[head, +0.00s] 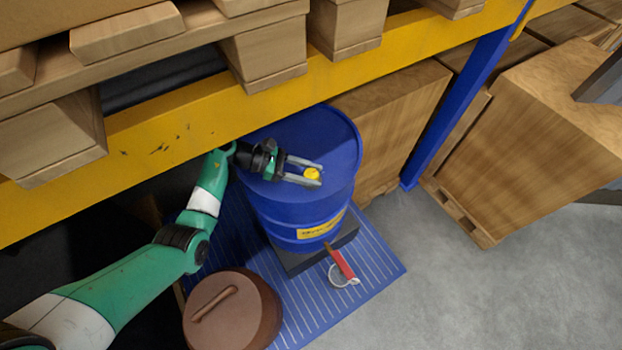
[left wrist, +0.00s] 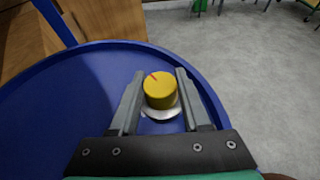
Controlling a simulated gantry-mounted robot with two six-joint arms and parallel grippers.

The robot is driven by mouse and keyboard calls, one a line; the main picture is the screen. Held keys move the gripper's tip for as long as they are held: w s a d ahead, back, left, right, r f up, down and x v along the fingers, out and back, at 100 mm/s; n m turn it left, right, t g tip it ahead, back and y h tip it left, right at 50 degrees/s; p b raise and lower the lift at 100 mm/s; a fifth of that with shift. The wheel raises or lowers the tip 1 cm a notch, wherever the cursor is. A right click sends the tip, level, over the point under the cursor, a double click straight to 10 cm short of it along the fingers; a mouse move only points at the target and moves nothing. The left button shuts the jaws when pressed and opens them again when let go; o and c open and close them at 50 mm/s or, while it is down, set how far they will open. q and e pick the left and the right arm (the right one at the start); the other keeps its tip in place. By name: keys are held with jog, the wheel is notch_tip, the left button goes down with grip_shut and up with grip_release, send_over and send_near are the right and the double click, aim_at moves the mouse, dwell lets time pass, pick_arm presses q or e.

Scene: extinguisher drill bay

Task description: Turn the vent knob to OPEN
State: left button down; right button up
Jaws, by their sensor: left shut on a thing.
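The yellow vent knob (head: 312,174) sits on the lid of the blue drum (head: 325,145). In the left wrist view the knob (left wrist: 159,92) stands on a pale round base (left wrist: 160,113) and has a red mark on its top, pointing toward the far left. My left gripper (head: 305,174) reaches over the drum lid from the left and is shut on the knob, one finger on each side. It also shows in the left wrist view (left wrist: 161,80). No OPEN marking is readable. My right gripper is not in view.
The yellow shelf beam (head: 165,135) runs close behind the drum, with wooden pallets (head: 265,50) above. A brown round lidded container (head: 258,305) and a red-handled item (head: 342,263) are in front. The grey floor (head: 480,300) is clear.

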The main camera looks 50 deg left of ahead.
pick_arm(q)
jog(key=shift+g, duration=0.3)
jog(key=shift+c, duration=1.8)
grip_release()
